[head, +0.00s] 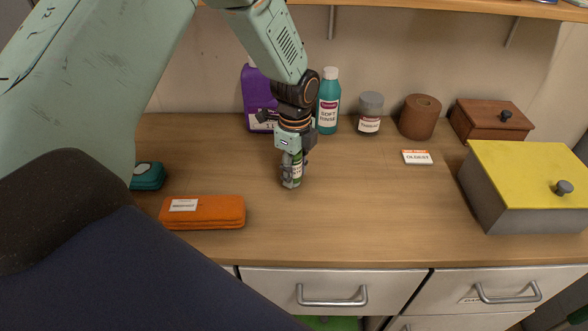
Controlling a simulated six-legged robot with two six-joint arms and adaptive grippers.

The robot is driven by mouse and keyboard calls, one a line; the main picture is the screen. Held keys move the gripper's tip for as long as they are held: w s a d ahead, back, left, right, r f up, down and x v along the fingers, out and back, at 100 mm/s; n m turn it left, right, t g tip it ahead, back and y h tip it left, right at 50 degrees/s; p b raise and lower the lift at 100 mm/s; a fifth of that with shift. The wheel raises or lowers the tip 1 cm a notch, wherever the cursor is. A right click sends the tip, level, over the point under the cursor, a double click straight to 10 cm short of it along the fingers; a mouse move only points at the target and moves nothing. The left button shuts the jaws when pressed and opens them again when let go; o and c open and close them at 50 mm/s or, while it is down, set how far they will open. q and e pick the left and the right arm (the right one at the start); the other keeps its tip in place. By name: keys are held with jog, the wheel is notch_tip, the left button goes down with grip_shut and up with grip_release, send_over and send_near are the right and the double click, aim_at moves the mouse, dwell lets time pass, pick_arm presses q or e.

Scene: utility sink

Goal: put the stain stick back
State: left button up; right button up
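My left gripper (291,174) points straight down over the middle of the wooden counter. Its fingers are closed around a small upright stick with a green and white label, which looks like the stain stick (297,166). The fingers hide much of the stick. I cannot tell whether its lower end touches the counter. My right gripper is not in view.
Along the wall stand a purple jug (256,92), teal bottle (328,101), grey-lidded jar (370,112), brown roll (419,117) and wooden box (490,120). A small sign (417,157), yellow-lidded box (525,175), orange case (203,212) and teal case (148,177) surround clear counter (350,215).

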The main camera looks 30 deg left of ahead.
pick_arm(q)
jog(key=shift+o, duration=1.3)
jog(key=shift+s+a, duration=0.1)
jog(key=shift+a, duration=0.2)
jog(key=shift+d+r, duration=0.1)
notch_tip(320, 180, up, 12)
jog(key=shift+d+p, duration=0.1)
jog(key=shift+p, duration=0.4)
jog(key=shift+r, duration=0.1)
